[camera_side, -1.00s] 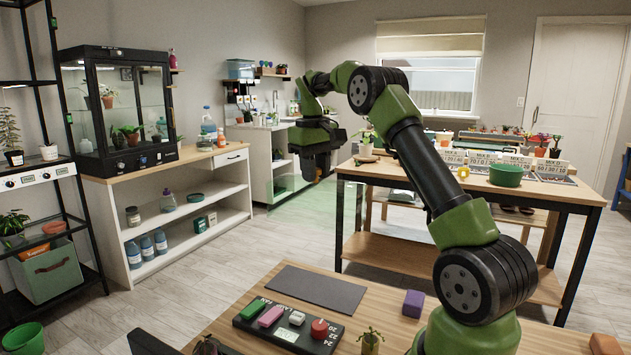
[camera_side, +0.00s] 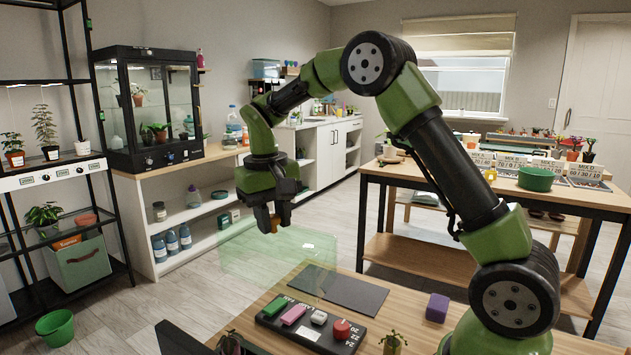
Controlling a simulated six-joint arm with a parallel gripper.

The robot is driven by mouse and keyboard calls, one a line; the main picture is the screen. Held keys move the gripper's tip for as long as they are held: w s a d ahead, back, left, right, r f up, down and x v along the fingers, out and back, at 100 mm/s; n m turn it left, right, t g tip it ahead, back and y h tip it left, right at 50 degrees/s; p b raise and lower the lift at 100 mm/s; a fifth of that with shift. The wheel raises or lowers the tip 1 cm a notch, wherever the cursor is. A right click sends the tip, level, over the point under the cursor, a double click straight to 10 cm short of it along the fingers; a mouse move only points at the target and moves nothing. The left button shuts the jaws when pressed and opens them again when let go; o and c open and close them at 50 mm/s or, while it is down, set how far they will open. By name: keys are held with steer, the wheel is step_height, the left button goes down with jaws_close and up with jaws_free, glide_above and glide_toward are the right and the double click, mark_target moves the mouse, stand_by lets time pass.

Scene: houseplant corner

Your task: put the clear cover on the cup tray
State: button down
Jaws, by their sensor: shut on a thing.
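My gripper (camera_side: 270,221) points down at the left of centre, above the gap between the white shelf and the near wooden table. It is shut on the clear cover (camera_side: 262,258), a see-through box with a faint green tint. The cover hangs below the jaws in the air. Its right end overlaps the near table's edge in the picture; I cannot tell its height over the table. I cannot make out the cup tray with certainty in this view.
On the near table are a dark mat (camera_side: 352,291), a black panel (camera_side: 311,330) with coloured blocks, a purple block (camera_side: 437,308) and a small plant (camera_side: 393,342). A dark object (camera_side: 182,340) stands at its left edge. A green bucket (camera_side: 55,328) is on the floor.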

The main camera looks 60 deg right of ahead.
steer(key=s+a+f, duration=0.2)
steer(key=a, duration=0.4)
steer(key=s+a+f, duration=0.2)
steer(key=s+a, duration=0.1)
steer(key=a, duration=0.2)
step_height(320, 180, down, 8)
steer(key=shift+w+r, duration=0.2)
steer(key=shift+r, duration=0.05)
steer(key=shift+a+f, duration=0.1)
stand_by(0.7)
steer(key=shift+c, duration=1.8)
jaws_free()
